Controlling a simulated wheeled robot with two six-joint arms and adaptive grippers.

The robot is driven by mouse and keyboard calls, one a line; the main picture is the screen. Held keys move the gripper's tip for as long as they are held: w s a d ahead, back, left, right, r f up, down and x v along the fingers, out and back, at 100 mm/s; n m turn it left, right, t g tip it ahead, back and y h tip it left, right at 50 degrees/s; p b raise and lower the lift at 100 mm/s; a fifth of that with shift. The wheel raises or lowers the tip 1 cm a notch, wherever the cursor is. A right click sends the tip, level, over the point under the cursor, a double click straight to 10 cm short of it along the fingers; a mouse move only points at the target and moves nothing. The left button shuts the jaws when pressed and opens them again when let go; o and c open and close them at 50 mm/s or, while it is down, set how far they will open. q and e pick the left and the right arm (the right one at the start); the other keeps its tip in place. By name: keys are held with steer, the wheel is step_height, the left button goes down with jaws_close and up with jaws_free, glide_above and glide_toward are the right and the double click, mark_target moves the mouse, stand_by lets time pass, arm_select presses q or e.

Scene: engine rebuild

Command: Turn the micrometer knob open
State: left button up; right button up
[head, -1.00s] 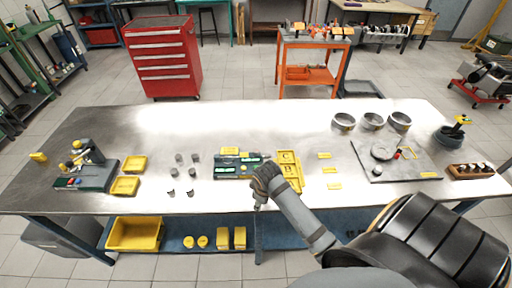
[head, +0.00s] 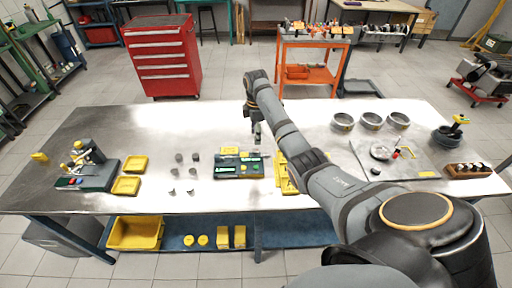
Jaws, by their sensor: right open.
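A dark teal case (head: 226,173) with light green inserts lies at the middle of the workbench. I cannot make out for certain which item is the micrometer or its knob; the parts in and around the case are too small. My right gripper (head: 257,142) points down just above the back right end of the case, apart from it as far as I can see. It is open and looks empty. My forearm hides part of the yellow tray (head: 281,173) to the right of the case. My left gripper is not in view.
Yellow bins (head: 134,163) and a dark fixture (head: 97,177) stand at the left. Several small metal parts (head: 179,157) lie left of the case. Metal rings (head: 343,122) and a grey plate (head: 424,168) are at the right. The back middle of the bench (head: 185,120) is clear.

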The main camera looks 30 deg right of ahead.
mark_target(256, 150)
step_height(256, 150, down, 8)
steer(key=shift+f+p, duration=0.15)
steer(key=shift+p, duration=0.5)
jaws_close()
